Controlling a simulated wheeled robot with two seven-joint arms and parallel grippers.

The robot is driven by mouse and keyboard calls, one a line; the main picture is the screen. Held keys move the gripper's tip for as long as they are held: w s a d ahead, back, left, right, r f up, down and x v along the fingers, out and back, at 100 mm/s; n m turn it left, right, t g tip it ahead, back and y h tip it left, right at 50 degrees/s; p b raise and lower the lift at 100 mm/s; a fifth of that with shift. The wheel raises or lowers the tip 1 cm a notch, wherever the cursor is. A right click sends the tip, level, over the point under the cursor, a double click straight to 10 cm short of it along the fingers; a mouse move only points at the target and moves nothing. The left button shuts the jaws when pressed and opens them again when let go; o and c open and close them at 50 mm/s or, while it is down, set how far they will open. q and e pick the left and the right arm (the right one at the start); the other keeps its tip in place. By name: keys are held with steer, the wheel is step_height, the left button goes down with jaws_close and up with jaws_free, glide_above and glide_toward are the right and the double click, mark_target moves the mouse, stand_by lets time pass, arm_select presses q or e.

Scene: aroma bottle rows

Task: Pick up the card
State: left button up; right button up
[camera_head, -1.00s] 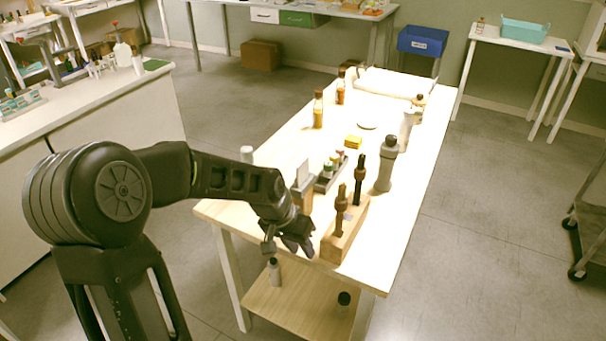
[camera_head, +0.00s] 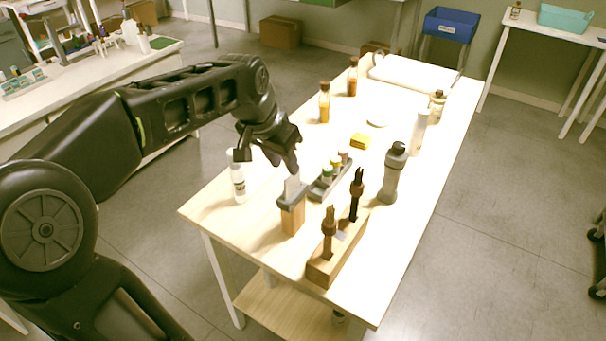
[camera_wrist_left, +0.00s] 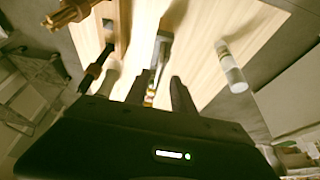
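A white card (camera_head: 292,187) stands upright in a grey-topped wooden holder (camera_head: 293,217) on the near part of the light wooden table (camera_head: 250,190). My left gripper (camera_head: 282,160) is just above and behind the card in the head view, fingers pointing down, and seems empty. In the left wrist view its fingers (camera_wrist_left: 160,85) are spread, with a gap between them. The grey holder top (camera_wrist_left: 162,48) shows beyond that gap; the card is hard to make out there. Whether the fingers touch the card cannot be told. My right gripper is not in view.
A white bottle (camera_head: 237,180) stands left of the holder. A small rack with coloured caps (camera_head: 330,176) is right behind it. A wooden block with dark tools (camera_head: 338,250) is in front right. A grey bottle (camera_head: 394,175) stands farther right.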

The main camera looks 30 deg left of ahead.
mark_target(292, 178)
arm_select(q)
steer(key=shift+x, duration=1.25)
steer(key=shift+s, duration=0.15)
steer(key=shift+p+x, duration=0.65)
steer(key=shift+x, duration=2)
steer(key=shift+d, duration=0.1)
steer(key=shift+r, duration=0.1)
jaws_close()
